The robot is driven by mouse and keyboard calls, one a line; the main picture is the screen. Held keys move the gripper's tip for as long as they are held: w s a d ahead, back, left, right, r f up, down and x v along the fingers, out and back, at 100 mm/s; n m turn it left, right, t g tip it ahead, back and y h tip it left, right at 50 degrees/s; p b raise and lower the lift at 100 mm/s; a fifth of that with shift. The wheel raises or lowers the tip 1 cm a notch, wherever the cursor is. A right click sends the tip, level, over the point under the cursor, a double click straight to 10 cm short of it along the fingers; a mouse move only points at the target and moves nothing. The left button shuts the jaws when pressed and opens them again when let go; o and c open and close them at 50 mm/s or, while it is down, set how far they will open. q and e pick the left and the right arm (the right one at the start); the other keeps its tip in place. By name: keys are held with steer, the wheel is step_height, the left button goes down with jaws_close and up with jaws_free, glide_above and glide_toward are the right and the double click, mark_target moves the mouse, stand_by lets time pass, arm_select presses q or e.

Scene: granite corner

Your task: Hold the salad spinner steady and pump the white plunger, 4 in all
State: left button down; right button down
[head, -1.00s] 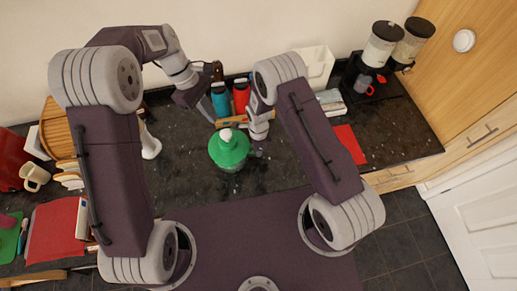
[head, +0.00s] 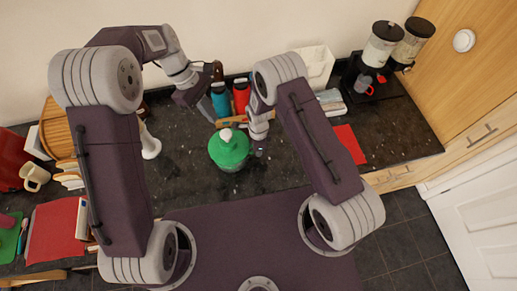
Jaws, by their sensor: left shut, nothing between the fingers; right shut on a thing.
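The salad spinner (head: 229,154) stands upright on the dark granite counter, with a green lid over a clear bowl. Its white plunger (head: 226,134) stands up at the top of the lid. My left gripper (head: 207,112) is shut and empty, up and to the left of the plunger and apart from it. My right gripper (head: 258,150) is at the right side of the spinner, shut on its edge. The fingertips are small here, and the exact grip is hard to see.
A teal bottle (head: 220,102) and a red bottle (head: 241,97) stand behind the spinner, close to both grippers. A white funnel-shaped thing (head: 150,147) is to the left. A red cloth (head: 350,144) lies to the right. The counter in front of the spinner is clear.

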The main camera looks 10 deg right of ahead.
mark_target(223, 134)
arm_select(q)
steer(key=n+t+h, duration=0.1)
steer(key=n+h, duration=0.1)
steer(key=n, duration=0.4)
steer(key=d+r+n+t+h, duration=0.1)
steer(key=n+h, duration=0.1)
steer(key=n, duration=0.4)
steer(key=d+r+n+t+h, duration=0.1)
steer(key=n+t, duration=0.1)
steer(key=n, duration=0.4)
steer(key=shift+s+n+h, duration=0.25)
steer(key=shift+n+h, duration=0.15)
steer(key=shift+d, duration=0.1)
steer(key=shift+f, duration=4.45)
